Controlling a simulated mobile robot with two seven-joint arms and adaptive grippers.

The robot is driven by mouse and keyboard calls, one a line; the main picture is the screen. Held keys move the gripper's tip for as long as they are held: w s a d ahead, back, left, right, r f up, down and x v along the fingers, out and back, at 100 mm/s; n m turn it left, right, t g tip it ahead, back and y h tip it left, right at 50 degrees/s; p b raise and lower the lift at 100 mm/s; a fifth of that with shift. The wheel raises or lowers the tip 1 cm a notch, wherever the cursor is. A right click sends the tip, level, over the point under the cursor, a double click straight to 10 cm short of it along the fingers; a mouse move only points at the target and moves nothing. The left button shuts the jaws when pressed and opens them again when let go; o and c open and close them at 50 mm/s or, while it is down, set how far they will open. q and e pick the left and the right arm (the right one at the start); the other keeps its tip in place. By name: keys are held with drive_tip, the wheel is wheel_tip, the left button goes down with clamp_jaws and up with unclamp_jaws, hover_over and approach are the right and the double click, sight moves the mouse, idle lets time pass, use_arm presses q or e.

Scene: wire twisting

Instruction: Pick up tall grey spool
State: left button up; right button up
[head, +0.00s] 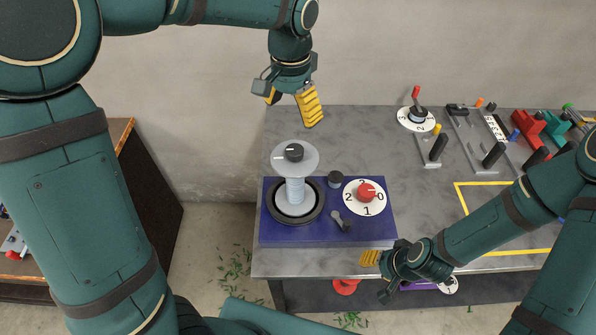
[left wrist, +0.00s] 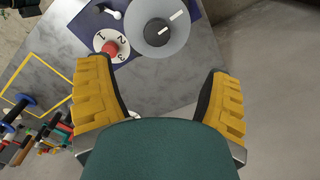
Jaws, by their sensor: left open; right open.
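The tall grey spool (head: 295,190) stands upright on a blue base (head: 327,236) at the left of the table. It has a wide round top flange with a black knob (head: 294,152) and sits inside a black ring. In the left wrist view the spool's top (left wrist: 158,26) shows at the upper middle, beyond the fingers. My left gripper (head: 292,103) is open and empty, above and behind the spool, apart from it. Its yellow fingers (left wrist: 160,100) are spread in the left wrist view.
A red knob on a numbered white dial (head: 365,196), a small black cylinder (head: 336,179) and a small lever (head: 341,220) are on the blue base. Tools and clamps crowd the table's back right. A yellow-outlined area (head: 458,197) lies at right.

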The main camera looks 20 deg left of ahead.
sight(295, 149)
use_arm(q)
drive_tip(key=f, duration=0.1)
drive_tip(key=s+f, duration=0.1)
drive_tip(key=f, duration=0.1)
drive_tip(key=shift+s+f, duration=0.15)
drive_tip(key=shift+f, duration=0.05)
drive_tip(key=f, duration=0.1)
drive_tip(key=w+f, duration=0.1)
drive_tip(key=f, duration=0.1)
drive_tip(key=shift+s+f, duration=0.2)
drive_tip(key=shift+f, duration=0.45)
drive_tip(key=f, duration=0.2)
drive_tip(key=w+f, duration=0.1)
drive_tip(key=shift+d+f, duration=0.25)
drive_tip(key=shift+f, duration=0.1)
drive_tip(key=shift+s+f, duration=0.2)
drive_tip(key=shift+f, duration=0.3)
drive_tip(key=shift+w, duration=0.1)
clamp_jaws()
